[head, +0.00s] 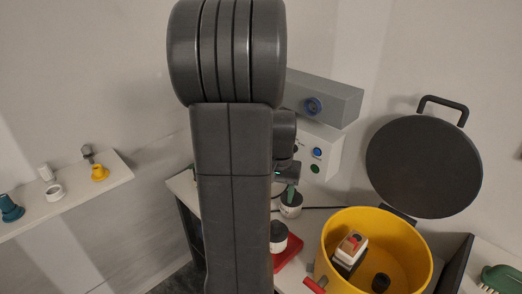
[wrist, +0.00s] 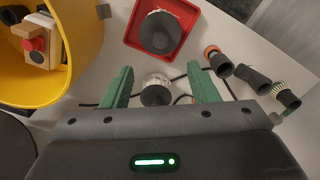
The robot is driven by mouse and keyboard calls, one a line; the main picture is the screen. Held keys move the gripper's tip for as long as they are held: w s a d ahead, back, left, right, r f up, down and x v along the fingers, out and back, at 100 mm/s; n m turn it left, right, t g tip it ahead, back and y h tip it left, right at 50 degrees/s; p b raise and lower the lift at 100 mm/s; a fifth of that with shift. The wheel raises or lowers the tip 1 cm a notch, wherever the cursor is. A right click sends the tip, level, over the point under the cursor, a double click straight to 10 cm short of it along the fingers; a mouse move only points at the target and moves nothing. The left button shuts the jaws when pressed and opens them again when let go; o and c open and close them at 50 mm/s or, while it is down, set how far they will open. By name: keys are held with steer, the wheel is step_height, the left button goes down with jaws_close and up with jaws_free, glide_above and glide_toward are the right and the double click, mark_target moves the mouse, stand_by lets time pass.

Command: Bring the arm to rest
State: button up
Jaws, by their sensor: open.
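My arm (head: 232,150) stands upright across the middle of the head view and hides much of the bench. My gripper (wrist: 160,68) has two green fingers spread wide in the wrist view, with nothing held. A white jar with a dark top (wrist: 157,90) shows between the fingers, with gaps on both sides. In the head view my gripper (head: 289,188) is partly behind my arm, right above that jar (head: 291,206). I cannot tell the exact clearance.
A red tray (wrist: 134,38) holds another dark-topped jar (wrist: 160,32). A yellow tub (head: 328,235) with a raised dark lid (head: 424,167) stands right, a block with a red button (head: 350,250) inside. Several dark cylinders (wrist: 252,78) lie beside the right finger. A grey box (head: 335,98) stands behind.

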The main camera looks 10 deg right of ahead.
steer(key=shift+f, duration=0.1)
step_height(320, 180, down, 14)
steer(key=shift+r, duration=0.3)
stand_by(0.6)
